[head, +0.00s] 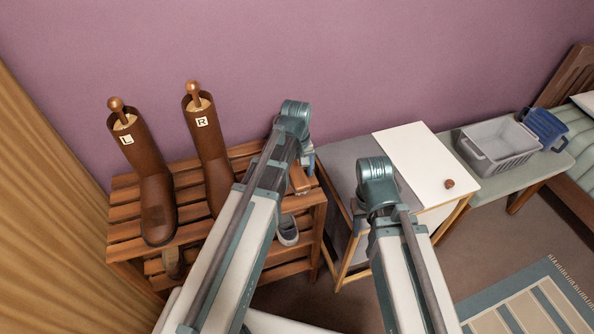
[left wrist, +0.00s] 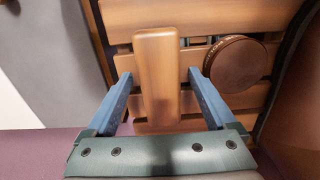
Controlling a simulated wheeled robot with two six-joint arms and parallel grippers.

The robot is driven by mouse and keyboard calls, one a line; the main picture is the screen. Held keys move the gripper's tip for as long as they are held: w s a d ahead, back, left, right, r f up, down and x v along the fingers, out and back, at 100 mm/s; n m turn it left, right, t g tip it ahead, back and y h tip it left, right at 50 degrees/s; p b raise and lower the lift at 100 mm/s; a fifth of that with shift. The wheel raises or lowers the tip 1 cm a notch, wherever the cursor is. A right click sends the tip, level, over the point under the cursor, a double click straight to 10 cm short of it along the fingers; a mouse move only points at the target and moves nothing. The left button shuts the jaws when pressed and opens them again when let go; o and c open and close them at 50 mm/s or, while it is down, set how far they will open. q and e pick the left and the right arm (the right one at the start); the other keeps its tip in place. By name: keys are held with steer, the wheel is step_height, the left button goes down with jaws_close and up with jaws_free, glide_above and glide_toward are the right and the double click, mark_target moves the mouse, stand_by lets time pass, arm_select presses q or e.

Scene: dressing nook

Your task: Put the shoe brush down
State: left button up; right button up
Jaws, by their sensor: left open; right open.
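The shoe brush (left wrist: 157,80), a long wooden block, lies on the slatted top of the wooden shoe rack (left wrist: 115,38). In the left wrist view my left gripper (left wrist: 160,74) is open, with one finger on each side of the brush and a gap at both sides. In the head view the brush (head: 299,180) shows partly beside my left gripper (head: 307,160), at the right end of the rack (head: 190,181); my arm hides the rest. My right gripper (head: 356,216) is mostly hidden by its wrist, by the side table, apart from the brush.
A round brown tin (left wrist: 238,64) lies right of the brush in the left wrist view. Tall brown boots marked L (head: 154,190) and R (head: 212,150) stand on the rack. A grey shoe (head: 288,230) is below. A white-topped table (head: 415,150) and grey basket (head: 500,145) stand right.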

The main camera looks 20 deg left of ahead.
mark_target(297, 173)
arm_select(q)
steer(key=shift+r, duration=0.1)
arm_select(e)
steer(key=shift+r, duration=0.1)
arm_select(q)
step_height(297, 173, up, 13)
steer(key=p, duration=1.3)
steer(key=s+d+m+y, duration=0.1)
steer(key=s+d+m, duration=0.9)
steer(key=s, duration=0.3)
steer(key=shift+s+m, duration=0.3)
steer(key=shift+s, duration=0.05)
arm_select(e)
step_height(297, 173, up, 13)
arm_select(q)
steer(key=shift+a, duration=0.15)
arm_select(e)
steer(key=shift+a, duration=0.1)
